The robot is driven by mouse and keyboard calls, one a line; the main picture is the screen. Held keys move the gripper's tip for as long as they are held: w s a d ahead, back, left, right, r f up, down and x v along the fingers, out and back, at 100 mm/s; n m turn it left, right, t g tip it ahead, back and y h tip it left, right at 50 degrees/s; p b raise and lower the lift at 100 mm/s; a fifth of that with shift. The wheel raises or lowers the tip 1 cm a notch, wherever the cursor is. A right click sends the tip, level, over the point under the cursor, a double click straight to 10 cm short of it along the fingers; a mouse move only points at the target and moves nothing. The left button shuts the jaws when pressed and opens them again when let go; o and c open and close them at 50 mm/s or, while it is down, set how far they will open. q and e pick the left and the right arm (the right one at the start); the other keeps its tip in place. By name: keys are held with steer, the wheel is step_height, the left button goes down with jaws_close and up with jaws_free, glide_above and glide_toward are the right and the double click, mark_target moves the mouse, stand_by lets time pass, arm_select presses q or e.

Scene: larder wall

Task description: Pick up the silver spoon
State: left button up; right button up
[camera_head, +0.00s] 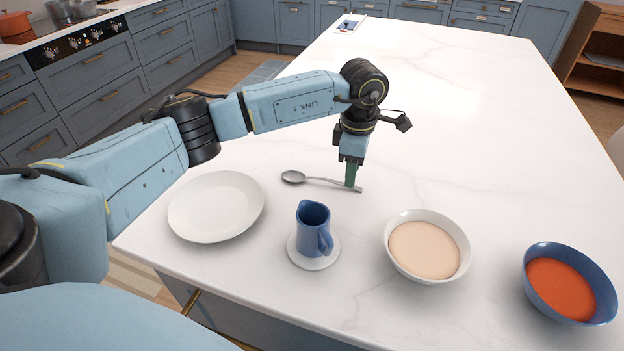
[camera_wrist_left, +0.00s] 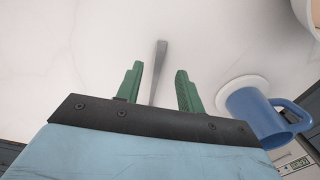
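The silver spoon (camera_head: 322,181) lies on the white marble counter, its bowl to the left and its handle to the right in the head view. My left gripper (camera_head: 352,183) points down at the handle's right end. In the left wrist view, the gripper's two green fingers (camera_wrist_left: 158,90) stand apart, with the spoon handle (camera_wrist_left: 160,65) running between them. The handle does not appear to touch either finger. The spoon's bowl is hidden in the left wrist view. My right gripper shows in neither view.
A white plate (camera_head: 216,206) lies left of the spoon. A blue jug (camera_head: 313,232) on a white saucer (camera_head: 315,263) stands in front of it. A white bowl of cream-coloured food (camera_head: 427,246) and a blue bowl of orange food (camera_head: 568,284) stand to the right. The counter behind is largely clear.

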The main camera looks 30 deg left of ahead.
arm_select(q)
step_height(320, 180, down, 3)
steer(key=shift+w+d+f, duration=0.15)
jaws_close()
